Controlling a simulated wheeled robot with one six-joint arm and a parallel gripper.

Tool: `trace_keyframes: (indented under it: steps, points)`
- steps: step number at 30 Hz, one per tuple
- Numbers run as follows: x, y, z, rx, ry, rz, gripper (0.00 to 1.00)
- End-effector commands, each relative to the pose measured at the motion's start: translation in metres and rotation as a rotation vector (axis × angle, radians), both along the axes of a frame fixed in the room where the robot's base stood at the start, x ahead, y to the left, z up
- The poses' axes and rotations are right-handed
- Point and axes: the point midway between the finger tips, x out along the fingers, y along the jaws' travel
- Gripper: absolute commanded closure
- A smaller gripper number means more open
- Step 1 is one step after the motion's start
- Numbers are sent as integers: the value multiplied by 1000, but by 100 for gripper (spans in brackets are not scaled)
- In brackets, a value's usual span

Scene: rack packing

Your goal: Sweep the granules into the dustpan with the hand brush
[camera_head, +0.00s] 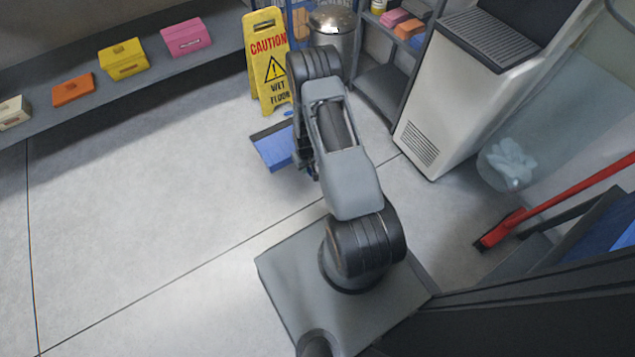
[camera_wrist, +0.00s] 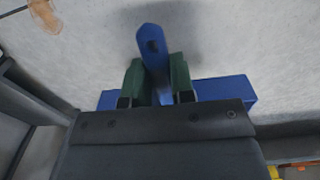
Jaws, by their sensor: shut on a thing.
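My gripper (camera_wrist: 158,82) has green fingertips shut on a blue handle with a hole in its end, which I take to be the hand brush (camera_wrist: 152,42). A wider blue part shows on both sides behind the fingers; bristles are hidden. In the head view a flat blue piece with a dark edge, apparently the dustpan (camera_head: 272,150), lies on the floor just left of my arm. My gripper is mostly hidden there behind the arm. I cannot make out granules; a tan patch (camera_wrist: 15,12) lies at the wrist view's upper left corner.
A yellow wet floor sign (camera_head: 268,62) and a metal bin (camera_head: 333,30) stand beyond my arm. A low shelf (camera_head: 130,80) with coloured boxes runs along the left wall. A white machine (camera_head: 455,95) and red broom (camera_head: 510,225) are at right. Open floor lies left.

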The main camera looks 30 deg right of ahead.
Motion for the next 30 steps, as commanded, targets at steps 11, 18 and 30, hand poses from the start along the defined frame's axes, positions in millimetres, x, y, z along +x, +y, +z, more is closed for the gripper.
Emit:
trace_keyframes:
  steps: [11, 18, 30]
  points:
    - [-38, -20, -77, -2, 0, -3, 100]
    - [-39, -20, -87, -3, -3, -1, 100]
    - [-40, -20, -118, -2, -2, -1, 100]
